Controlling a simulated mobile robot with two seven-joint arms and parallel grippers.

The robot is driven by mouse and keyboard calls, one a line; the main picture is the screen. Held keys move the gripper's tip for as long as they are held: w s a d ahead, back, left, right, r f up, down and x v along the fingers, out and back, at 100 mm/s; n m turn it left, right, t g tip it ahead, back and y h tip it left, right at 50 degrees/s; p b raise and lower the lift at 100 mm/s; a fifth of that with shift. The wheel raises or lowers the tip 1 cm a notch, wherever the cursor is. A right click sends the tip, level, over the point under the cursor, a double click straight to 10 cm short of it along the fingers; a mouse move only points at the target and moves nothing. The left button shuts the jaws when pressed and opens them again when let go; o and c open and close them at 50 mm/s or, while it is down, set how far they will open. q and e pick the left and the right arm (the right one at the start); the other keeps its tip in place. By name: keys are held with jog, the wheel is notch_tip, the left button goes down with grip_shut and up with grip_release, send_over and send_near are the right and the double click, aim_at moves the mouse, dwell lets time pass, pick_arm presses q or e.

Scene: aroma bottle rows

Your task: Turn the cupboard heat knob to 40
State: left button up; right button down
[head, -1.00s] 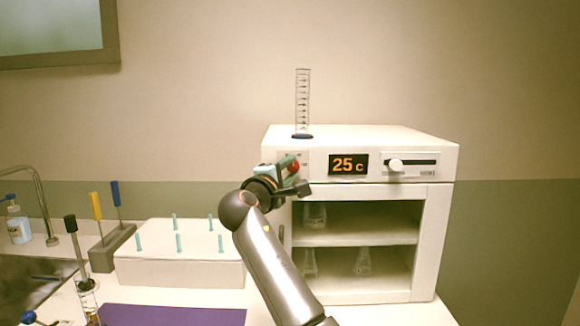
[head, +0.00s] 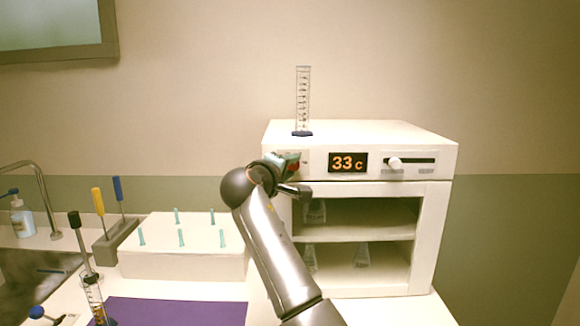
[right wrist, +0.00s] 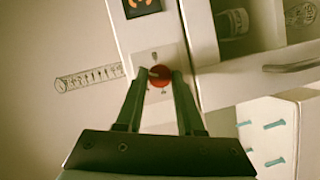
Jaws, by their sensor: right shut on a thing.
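The white heating cupboard (head: 440,150) stands on the bench at the right, and its orange display (head: 347,162) reads 33 C. The red heat knob (head: 295,163) is at the left of the cupboard's front panel, mostly hidden behind my right gripper (head: 286,162) in the head view. In the right wrist view the red knob (right wrist: 160,76) sits between the two fingertips of my right gripper (right wrist: 158,75), which is shut on it. My left gripper is not in view.
A graduated cylinder (head: 303,100) stands on the cupboard top. A slider (head: 395,163) sits right of the display. Flasks (head: 362,254) stand on the open shelves. A white peg rack (head: 185,262), purple mat (head: 180,312) and sink (head: 30,280) lie to the left.

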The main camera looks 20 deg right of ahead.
jog(key=c, duration=0.5)
grip_release()
jog(key=shift+s+a, duration=0.25)
jog(key=b+v, duration=0.3)
jog(key=v, duration=0.8)
jog(key=shift+s+a, duration=0.25)
jog(key=shift+s, duration=0.05)
